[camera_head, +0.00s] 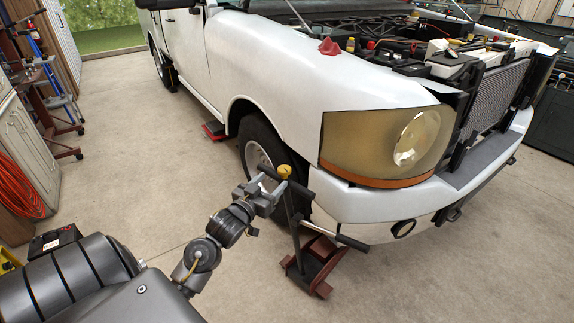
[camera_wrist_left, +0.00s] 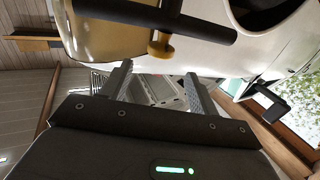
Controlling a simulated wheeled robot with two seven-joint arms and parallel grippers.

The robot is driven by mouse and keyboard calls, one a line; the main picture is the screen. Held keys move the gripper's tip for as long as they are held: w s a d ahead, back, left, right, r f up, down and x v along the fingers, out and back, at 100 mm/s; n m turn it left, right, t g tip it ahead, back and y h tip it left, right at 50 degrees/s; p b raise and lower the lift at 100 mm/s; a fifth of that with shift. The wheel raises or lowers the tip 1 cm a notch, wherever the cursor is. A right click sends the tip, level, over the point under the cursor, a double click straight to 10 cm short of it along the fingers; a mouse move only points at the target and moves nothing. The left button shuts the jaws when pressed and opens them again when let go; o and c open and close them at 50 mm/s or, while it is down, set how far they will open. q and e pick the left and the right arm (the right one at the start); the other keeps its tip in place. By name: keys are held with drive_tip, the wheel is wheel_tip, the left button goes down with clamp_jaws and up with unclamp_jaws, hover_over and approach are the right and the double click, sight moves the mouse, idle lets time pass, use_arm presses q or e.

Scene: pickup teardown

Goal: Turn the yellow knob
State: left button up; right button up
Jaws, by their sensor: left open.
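The yellow knob (camera_head: 284,171) sits near the top of a floor jack with a dark T-shaped handle (camera_head: 296,222), beside the truck's front wheel. My left gripper (camera_head: 271,187) is close to the knob, just below and left of it. In the left wrist view the yellow knob (camera_wrist_left: 160,46) shows beyond the fingertips, between the lines of the two open fingers (camera_wrist_left: 156,72). The jaws are empty, and whether a finger touches the knob is unclear. My right gripper is not in view.
The white truck (camera_head: 270,60) with its hood open stands close behind the jack, its headlight (camera_head: 385,140) just right. The jack's reddish base (camera_head: 315,268) rests on the floor. Clear concrete floor (camera_head: 150,130) lies to the left. A shelf with an orange hose (camera_head: 22,190) stands far left.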

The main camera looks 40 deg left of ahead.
sight(287, 166)
use_arm(q)
drive_tip(key=w, duration=0.3)
drive_tip(key=w+a+p, duration=0.1)
drive_tip(key=w, duration=0.6)
drive_tip(key=shift+a, duration=0.25)
drive_tip(key=shift+c, duration=0.2)
